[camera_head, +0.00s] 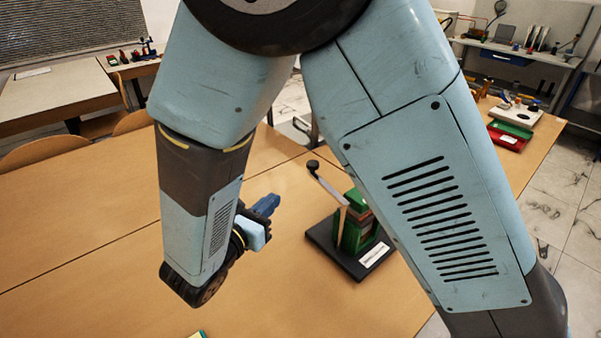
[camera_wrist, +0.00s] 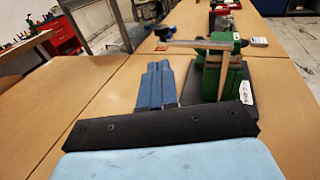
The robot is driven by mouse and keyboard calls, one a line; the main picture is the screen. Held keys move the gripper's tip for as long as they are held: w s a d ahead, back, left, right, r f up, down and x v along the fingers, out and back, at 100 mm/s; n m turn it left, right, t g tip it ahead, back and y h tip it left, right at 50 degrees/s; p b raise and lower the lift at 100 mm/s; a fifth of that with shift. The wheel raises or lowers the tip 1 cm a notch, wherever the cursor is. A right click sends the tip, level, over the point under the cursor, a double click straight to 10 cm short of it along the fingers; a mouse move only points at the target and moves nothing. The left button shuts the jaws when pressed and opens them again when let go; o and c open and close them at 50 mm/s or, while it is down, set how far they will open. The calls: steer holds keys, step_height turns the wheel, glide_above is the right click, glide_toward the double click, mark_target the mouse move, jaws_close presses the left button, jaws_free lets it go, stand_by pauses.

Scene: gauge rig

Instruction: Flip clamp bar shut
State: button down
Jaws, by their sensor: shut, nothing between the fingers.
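The clamp rig stands on a dark base plate (camera_head: 322,236) on the wooden table, with a green body (camera_head: 351,236) that also shows in the wrist view (camera_wrist: 211,82). Its pale clamp bar (camera_head: 331,190) is raised and slants up and left from the body to a black knob (camera_head: 313,165). In the wrist view the bar (camera_wrist: 195,44) extends left from the green body, with the knob (camera_wrist: 162,33) near its left end. My gripper (camera_head: 273,203) is shut and empty, left of the rig and apart from it. Its blue fingers (camera_wrist: 158,68) point forward, left of the green body.
Bare tabletop (camera_head: 90,240) lies left of the rig. A red tray (camera_head: 507,140) and a white tray (camera_head: 515,114) stand at the table's far right. My arm links cover much of the head view, close to the rig's right side.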

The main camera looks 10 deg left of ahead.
mark_target(309, 168)
steer(key=x, duration=1.4)
steer(key=shift+w+d, duration=0.1)
